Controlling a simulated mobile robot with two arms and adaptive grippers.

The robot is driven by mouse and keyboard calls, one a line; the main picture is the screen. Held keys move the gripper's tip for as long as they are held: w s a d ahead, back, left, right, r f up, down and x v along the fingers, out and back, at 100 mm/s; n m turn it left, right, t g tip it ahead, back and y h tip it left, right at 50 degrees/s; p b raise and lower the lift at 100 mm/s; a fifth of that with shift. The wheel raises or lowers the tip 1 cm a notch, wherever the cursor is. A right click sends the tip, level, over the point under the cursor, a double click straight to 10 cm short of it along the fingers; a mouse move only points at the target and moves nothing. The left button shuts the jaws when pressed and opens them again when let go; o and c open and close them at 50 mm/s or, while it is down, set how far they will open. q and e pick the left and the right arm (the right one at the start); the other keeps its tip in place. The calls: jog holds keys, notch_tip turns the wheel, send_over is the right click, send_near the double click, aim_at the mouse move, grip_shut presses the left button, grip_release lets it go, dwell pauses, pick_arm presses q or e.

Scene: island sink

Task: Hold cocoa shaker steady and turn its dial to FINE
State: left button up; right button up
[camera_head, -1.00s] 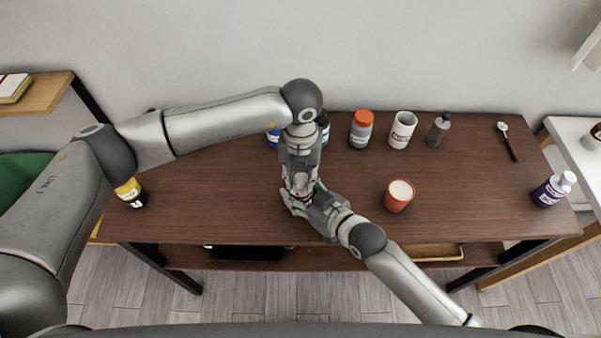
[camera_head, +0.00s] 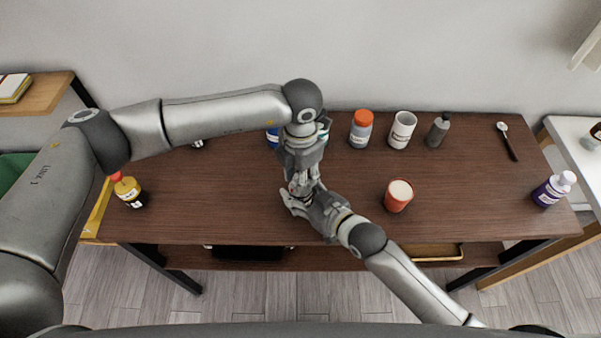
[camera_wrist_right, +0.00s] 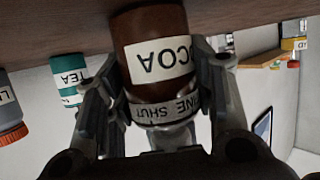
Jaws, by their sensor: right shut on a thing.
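The cocoa shaker (camera_wrist_right: 155,50) is brown with a pale COCOA label, upside down in the right wrist view. Its dial ring (camera_wrist_right: 165,112) shows part of the word FINE and SHUT; I cannot tell the setting. My right gripper (camera_wrist_right: 160,75) is shut on the shaker, one finger on each side. In the head view, my right gripper (camera_head: 297,199) is near the table's front edge, and the shaker is mostly hidden there. My left gripper (camera_head: 302,180) points down from behind, directly over the right one. Its fingertips overlap the right gripper, so its opening and any contact are unclear.
An orange-capped jar (camera_head: 361,133), white jar (camera_head: 402,131) and grey bottle (camera_head: 438,131) stand at the back. A yellow bottle (camera_head: 129,191) is at left, a purple bottle (camera_head: 550,190) at right. The left-middle tabletop is clear.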

pick_arm(q)
jog(key=shift+m, duration=0.5)
jog(key=o, duration=1)
jog(key=shift+o, duration=0.2)
jog(key=shift+r, duration=0.1)
notch_tip(320, 180, up, 12)
pick_arm(e)
jog(key=o, duration=1.2)
jog(key=shift+c, duration=0.2)
